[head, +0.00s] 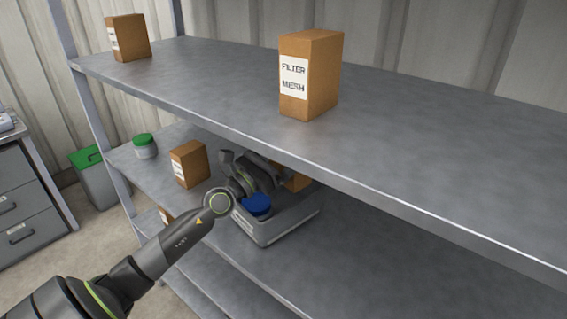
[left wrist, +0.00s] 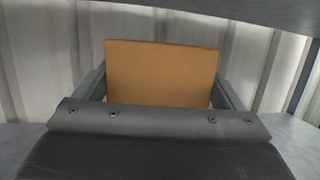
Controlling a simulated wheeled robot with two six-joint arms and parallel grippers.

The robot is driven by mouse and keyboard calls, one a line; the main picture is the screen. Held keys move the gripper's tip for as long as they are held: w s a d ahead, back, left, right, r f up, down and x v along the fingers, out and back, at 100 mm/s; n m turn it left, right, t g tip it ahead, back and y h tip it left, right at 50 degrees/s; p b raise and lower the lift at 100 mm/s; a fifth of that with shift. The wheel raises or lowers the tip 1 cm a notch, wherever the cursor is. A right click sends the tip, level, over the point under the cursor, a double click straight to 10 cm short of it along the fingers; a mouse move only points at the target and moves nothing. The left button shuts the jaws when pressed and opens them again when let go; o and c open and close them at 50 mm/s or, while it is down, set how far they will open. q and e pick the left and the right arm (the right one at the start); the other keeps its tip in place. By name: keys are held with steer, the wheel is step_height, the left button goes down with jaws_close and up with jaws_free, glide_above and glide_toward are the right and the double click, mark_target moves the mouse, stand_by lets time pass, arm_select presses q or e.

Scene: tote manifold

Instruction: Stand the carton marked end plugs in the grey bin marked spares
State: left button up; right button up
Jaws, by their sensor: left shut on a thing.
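My left gripper (left wrist: 160,88) is shut on a plain brown carton (left wrist: 160,70), whose upright face fills the space between its two fingers. No label shows on that face. In the head view my left arm reaches in under the upper shelf, over a grey bin (head: 272,232) on the middle shelf. Part of a brown carton (head: 297,182) shows at the bin's far right, beyond my wrist. The gripper's fingers and the carton's lower end are hidden there, so I cannot tell whether it touches the bin floor. No marking on the bin is readable. My right gripper is not in view.
A blue-topped item (head: 257,205) is in the bin's near left part. Another carton (head: 190,164) and a green-lidded jar (head: 145,146) stand left of the bin. The upper shelf (head: 420,140) overhangs closely and bears a filter mesh carton (head: 310,75). The shelf right of the bin is clear.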

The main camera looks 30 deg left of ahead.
mark_target(281, 166)
arm_select(q)
steer(key=shift+w+f+b, duration=0.15)
steer(key=shift+f+b, duration=1.6)
steer(key=shift+f, duration=0.2)
steer(key=o, duration=0.8)
steer(key=shift+o, duration=0.2)
steer(key=shift+r, duration=0.25)
steer(key=b+v, duration=0.6)
steer(key=v, duration=0.6)
steer(key=shift+b, duration=0.35)
steer(key=shift+f, duration=0.1)
